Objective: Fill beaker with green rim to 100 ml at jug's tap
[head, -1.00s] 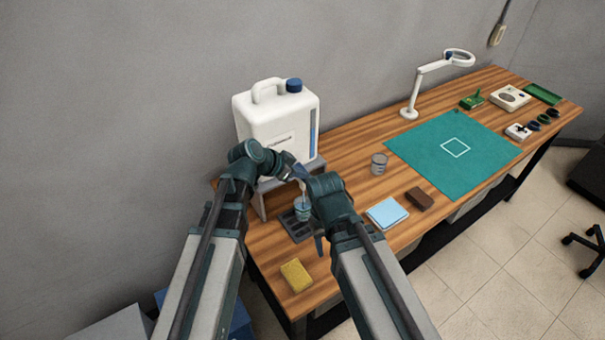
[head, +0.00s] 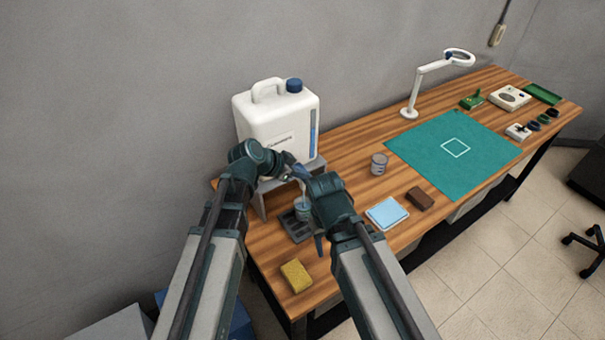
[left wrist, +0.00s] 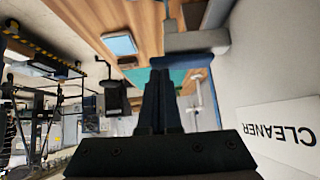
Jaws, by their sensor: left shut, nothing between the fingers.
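The white jug (head: 275,125) with a blue cap stands on a grey stand at the back left of the bench. Its tap is mostly hidden behind my grippers in the head view; a blue piece, apparently the tap's lever, shows at the fingertips in the left wrist view (left wrist: 181,61). My left gripper (head: 284,160) is shut and empty at the tap; its closed fingers fill the middle of the left wrist view (left wrist: 160,85). A small beaker (head: 303,209) stands below the tap, by my right gripper (head: 315,213), whose fingers are mostly hidden. Its rim colour and level cannot be read.
A dark drip tray (head: 297,230) lies under the beaker. A yellow sponge (head: 296,275), blue pad (head: 387,213), brown block (head: 419,199) and grey container (head: 379,163) stand nearby. The green mat (head: 450,170) is clear.

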